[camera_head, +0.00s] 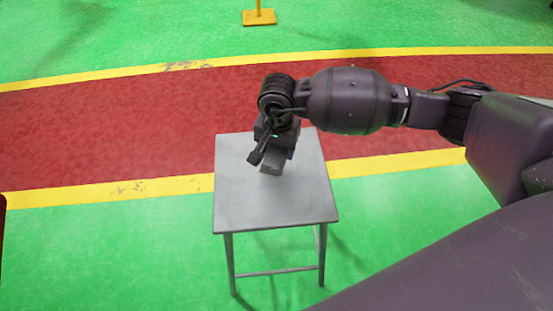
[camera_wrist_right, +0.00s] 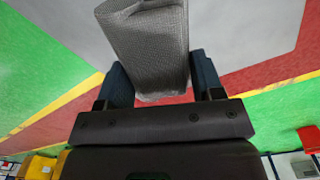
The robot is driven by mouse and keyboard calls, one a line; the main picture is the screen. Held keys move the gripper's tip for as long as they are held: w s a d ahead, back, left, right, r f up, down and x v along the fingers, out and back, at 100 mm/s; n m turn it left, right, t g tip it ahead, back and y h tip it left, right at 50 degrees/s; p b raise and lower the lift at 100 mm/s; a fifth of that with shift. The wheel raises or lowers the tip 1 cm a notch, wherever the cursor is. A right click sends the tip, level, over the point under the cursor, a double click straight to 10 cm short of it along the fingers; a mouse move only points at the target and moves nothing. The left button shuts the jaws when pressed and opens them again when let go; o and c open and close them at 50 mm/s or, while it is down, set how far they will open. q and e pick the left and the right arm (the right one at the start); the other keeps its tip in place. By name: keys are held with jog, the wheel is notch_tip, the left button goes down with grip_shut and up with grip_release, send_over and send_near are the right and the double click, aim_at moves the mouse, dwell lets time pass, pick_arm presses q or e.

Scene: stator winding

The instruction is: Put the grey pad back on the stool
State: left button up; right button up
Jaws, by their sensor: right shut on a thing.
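The grey pad (camera_wrist_right: 148,45) is a textured block between the two blue fingers of my right gripper (camera_wrist_right: 163,78) in the right wrist view. My right gripper is shut on it. In the head view the pad (camera_head: 272,164) shows partly below my right gripper (camera_head: 276,152), over the back half of the stool's seat. The stool (camera_head: 270,205) has a square grey top and thin metal legs. I cannot tell whether the pad touches the stool top. My left gripper is not in view.
The front part of the stool top is bare. The floor is green with a red lane between yellow lines. A yellow post base (camera_head: 259,17) stands far behind the stool. Small coloured objects show at the lower edges of the right wrist view.

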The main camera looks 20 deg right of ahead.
aim_at(277, 162)
notch_tip(277, 162, down, 5)
jog(key=shift+f+b, duration=0.1)
jog(key=shift+b, duration=0.5)
jog(key=shift+f, duration=0.25)
jog(key=shift+r, duration=0.15)
jog(key=shift+f, duration=0.25)
jog(key=o, duration=0.9)
jog(key=shift+o, duration=0.3)
